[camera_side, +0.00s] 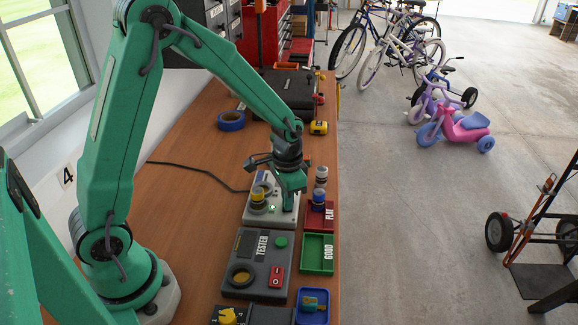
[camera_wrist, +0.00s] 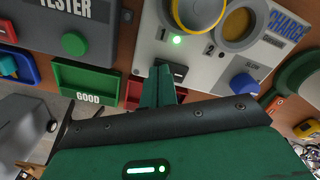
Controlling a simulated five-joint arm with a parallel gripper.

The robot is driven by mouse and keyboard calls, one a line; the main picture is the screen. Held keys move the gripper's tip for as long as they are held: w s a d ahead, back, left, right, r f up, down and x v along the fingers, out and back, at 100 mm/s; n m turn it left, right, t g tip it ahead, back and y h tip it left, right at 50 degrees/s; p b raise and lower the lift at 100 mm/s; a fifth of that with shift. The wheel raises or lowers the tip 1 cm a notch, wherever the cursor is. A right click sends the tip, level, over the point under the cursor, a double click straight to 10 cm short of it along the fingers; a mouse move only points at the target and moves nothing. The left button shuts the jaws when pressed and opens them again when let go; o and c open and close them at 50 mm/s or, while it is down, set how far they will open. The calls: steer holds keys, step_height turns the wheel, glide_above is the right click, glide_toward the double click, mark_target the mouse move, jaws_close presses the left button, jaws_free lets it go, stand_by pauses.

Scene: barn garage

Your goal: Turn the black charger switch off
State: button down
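The charger (camera_side: 254,217) is a light grey box on the bench, with a lit green lamp in both views. A yellow-topped battery (camera_side: 257,194) sits in one of its two round wells; the other well is empty. In the wrist view the charger (camera_wrist: 212,76) shows its black switch (camera_wrist: 179,71) at the near edge, partly hidden by my fingertips. My gripper (camera_side: 290,207) points down at the charger's right side. In the wrist view my gripper (camera_wrist: 163,76) looks shut and empty, its tip at or very near the switch. Contact cannot be told.
A blue knob (camera_wrist: 243,84) is on the charger. The grey tester (camera_side: 245,264) stands nearer the camera, with a red switch and green button. A green GOOD tray (camera_side: 318,268) and red FLAT tray (camera_side: 329,218) holding batteries lie to the right, by the bench edge.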

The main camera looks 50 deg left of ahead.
stand_by(0.3)
steer(key=shift+r, duration=3.45)
steer(key=s+r+n+t, duration=0.3)
steer(key=s+r+t, duration=0.2)
steer(key=s+r, duration=0.8)
steer(key=s, duration=0.3)
steer(key=shift+s+r+t, duration=0.3)
steer(key=shift+s+r, duration=0.1)
